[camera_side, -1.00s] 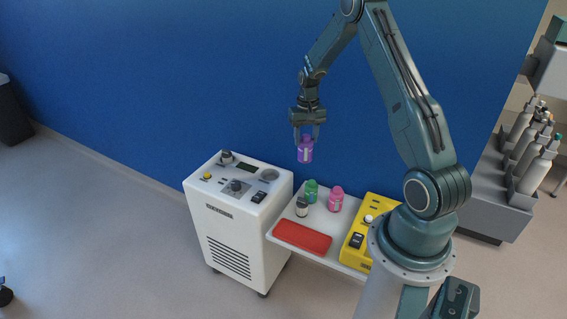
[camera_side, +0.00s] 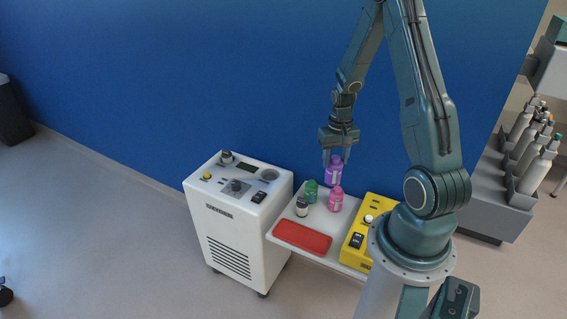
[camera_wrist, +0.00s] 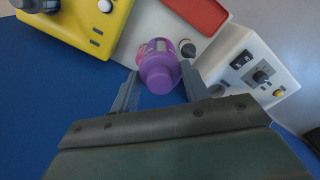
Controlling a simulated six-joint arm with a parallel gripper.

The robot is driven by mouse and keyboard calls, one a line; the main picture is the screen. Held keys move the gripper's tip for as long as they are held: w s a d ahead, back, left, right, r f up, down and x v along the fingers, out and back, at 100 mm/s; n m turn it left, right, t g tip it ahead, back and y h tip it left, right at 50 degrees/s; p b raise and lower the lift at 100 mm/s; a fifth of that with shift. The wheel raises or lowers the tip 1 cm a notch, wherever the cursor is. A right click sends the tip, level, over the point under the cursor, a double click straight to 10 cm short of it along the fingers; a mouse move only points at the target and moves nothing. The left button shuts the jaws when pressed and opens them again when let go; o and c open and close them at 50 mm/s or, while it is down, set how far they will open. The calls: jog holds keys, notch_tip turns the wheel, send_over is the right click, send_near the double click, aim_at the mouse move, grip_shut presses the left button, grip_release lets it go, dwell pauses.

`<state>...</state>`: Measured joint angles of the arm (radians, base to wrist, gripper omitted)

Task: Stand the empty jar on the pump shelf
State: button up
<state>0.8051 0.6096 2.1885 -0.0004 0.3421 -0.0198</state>
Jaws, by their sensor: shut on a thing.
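My gripper (camera_side: 334,158) points down and is shut on a purple jar (camera_side: 332,172), held upright over the back of the white shelf (camera_side: 318,222). The purple jar also shows between the fingers in the wrist view (camera_wrist: 158,70). In the side view its base is just above and behind the pink jar (camera_side: 336,199); I cannot tell whether it touches the shelf. A green jar (camera_side: 311,191) and a small pale jar with a dark cap (camera_side: 302,208) stand to the left. I cannot see which jar is empty.
A red tray (camera_side: 301,237) lies along the shelf's front. A white machine (camera_side: 237,222) stands left of the shelf and a yellow device (camera_side: 358,243) sits at its right. A blue wall (camera_side: 180,80) rises behind. Grey-white bottles (camera_side: 535,165) stand at far right.

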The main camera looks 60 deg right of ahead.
aim_at(333, 178)
jog(key=shift+f, duration=0.1)
notch_tip(333, 178, down, 16)
dwell(0.8)
jog(key=shift+f, duration=1.9)
jog(key=shift+f, duration=0.15)
jog(key=o, duration=1.4)
jog(key=shift+c, duration=0.2)
jog(key=shift+r, duration=6.15)
